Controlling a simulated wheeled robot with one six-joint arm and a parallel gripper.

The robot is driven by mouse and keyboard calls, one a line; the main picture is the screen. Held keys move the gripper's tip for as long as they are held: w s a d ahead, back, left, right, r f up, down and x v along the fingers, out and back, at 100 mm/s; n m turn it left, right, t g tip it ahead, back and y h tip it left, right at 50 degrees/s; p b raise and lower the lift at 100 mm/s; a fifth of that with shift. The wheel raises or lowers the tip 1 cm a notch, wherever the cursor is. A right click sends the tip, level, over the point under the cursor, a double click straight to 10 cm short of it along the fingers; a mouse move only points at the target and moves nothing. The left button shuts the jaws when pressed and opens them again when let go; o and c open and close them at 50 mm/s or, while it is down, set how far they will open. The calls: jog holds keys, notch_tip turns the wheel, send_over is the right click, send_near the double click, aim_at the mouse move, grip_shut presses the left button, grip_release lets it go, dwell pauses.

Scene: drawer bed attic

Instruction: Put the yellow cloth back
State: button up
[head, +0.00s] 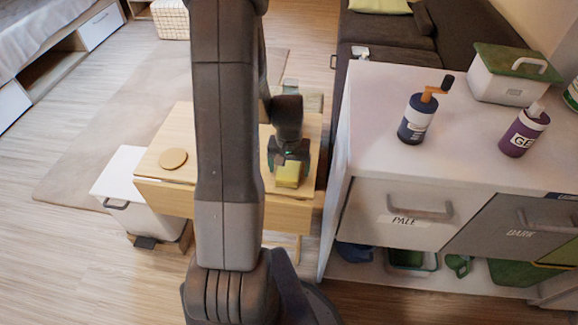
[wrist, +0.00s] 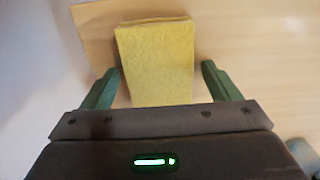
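The yellow cloth (head: 288,174) is a folded, thick rectangular pad. It appears to lie on the small wooden table (head: 225,200), near its front edge. My gripper (head: 284,158) is over the table at the cloth, partly covering it in the head view. In the wrist view the cloth (wrist: 157,55) lies between the two green fingers of my gripper (wrist: 161,69). The fingers are apart, with a visible gap on the right and a very small one on the left. Whether they are level with the cloth or above it, I cannot tell.
A white cabinet (head: 372,150) stands right of the table, with drawers labelled PALE (head: 403,220) and DARK (head: 520,233). Bottles and a green-lidded box (head: 512,76) stand on it. A round coaster (head: 173,159) lies on the table. A white bin (head: 128,190) stands at left.

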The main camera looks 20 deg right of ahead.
aim_at(289, 166)
notch_tip(289, 166, up, 12)
jog(key=p, duration=0.2)
jog(key=shift+r, duration=0.2)
dwell(0.3)
